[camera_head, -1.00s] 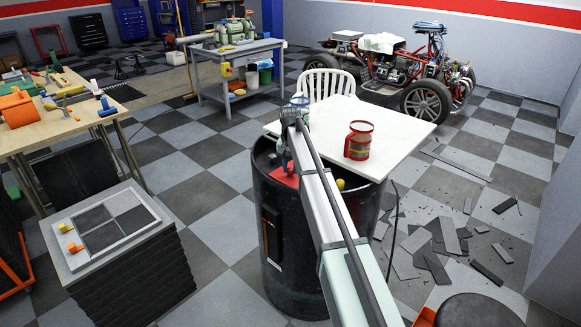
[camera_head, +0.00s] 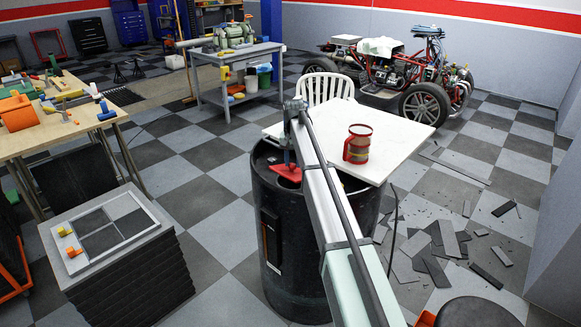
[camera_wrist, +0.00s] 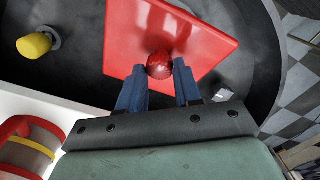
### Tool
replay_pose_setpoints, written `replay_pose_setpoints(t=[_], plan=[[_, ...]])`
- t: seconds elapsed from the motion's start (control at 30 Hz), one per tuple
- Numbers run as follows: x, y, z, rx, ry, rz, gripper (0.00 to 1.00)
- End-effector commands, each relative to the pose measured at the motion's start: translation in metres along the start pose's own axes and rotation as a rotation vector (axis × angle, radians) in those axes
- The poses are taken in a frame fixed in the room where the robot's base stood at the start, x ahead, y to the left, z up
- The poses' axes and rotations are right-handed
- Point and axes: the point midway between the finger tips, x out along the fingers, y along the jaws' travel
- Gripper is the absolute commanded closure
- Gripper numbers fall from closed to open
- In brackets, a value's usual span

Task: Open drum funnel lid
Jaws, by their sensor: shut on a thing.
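The black drum (camera_head: 290,250) stands in the middle of the head view, its top partly under a white board. The red lid (camera_head: 287,173) is a flat square plate with a round red knob; it lies over the dark drum top in the wrist view (camera_wrist: 150,45). My gripper (camera_head: 287,160) comes down from above at the lid. In the wrist view its blue fingers are shut on the red knob (camera_wrist: 160,65). Whether the lid is raised from the drum top is hard to tell. My arm hides part of the drum top.
The white board (camera_head: 385,130) carries a red mug (camera_head: 358,144), close to the right of my arm. A yellow cap (camera_wrist: 35,45) sits on the drum top. A stack with a framed panel (camera_head: 105,230) stands left. Dark broken tiles (camera_head: 440,245) litter the floor at right.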

Motion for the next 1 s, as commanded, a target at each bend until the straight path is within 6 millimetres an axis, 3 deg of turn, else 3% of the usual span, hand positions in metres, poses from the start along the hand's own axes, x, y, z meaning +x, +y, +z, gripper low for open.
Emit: replay_pose_setpoints(t=[0.03,0.4,1.0], plan=[[-0.004,0.009,-0.012,0.009,0.014,0.013,1.0],[-0.02,0.032,-0.041,0.011,0.011,0.014,1.0],[-0.02,0.064,-0.074,0.005,-0.003,0.017,0.98]])
